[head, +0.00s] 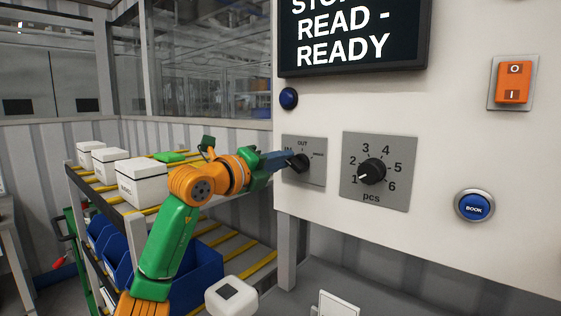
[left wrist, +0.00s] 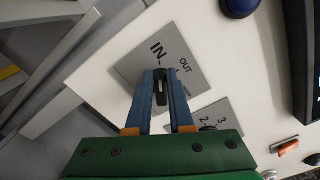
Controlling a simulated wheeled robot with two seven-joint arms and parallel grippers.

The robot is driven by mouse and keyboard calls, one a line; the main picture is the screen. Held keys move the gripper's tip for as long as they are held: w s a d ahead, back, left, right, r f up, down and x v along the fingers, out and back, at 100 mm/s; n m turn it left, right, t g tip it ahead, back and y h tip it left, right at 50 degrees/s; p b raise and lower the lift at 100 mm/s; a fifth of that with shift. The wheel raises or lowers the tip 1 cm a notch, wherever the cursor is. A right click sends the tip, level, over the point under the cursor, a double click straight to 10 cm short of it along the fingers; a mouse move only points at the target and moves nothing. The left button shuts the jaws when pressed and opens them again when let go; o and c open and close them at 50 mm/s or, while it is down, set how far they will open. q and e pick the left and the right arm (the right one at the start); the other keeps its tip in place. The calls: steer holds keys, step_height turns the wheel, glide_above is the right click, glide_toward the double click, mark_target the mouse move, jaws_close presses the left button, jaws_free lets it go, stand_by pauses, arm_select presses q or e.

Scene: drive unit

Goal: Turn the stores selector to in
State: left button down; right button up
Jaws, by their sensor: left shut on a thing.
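The stores selector is a black knob (head: 302,165) on a grey plate (head: 317,174) marked IN, OUT and a third, small word at the right. My left gripper (head: 292,160) reaches it from the left, its blue fingers shut on the knob. In the left wrist view the knob (left wrist: 160,88) sits between the two fingertips (left wrist: 161,80), with the IN and OUT marks on its plate (left wrist: 150,55) just beyond. The fingers partly cover the knob, so I cannot tell for certain which mark it points to. My right gripper is not in view.
Right of the selector is a pcs dial (head: 372,171) numbered 1 to 6. A blue button (head: 288,98), a BOOK button (head: 474,206), an orange rocker switch (head: 514,82) and a display (head: 352,35) reading READY share the panel. A rack with white boxes (head: 143,184) stands left.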

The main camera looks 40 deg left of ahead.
arm_select(q)
steer(key=c, duration=0.8)
jaws_free()
steer(key=shift+w, duration=0.1)
steer(key=s+b, duration=0.4)
steer(key=s, duration=0.3)
steer(key=shift+d, duration=0.4)
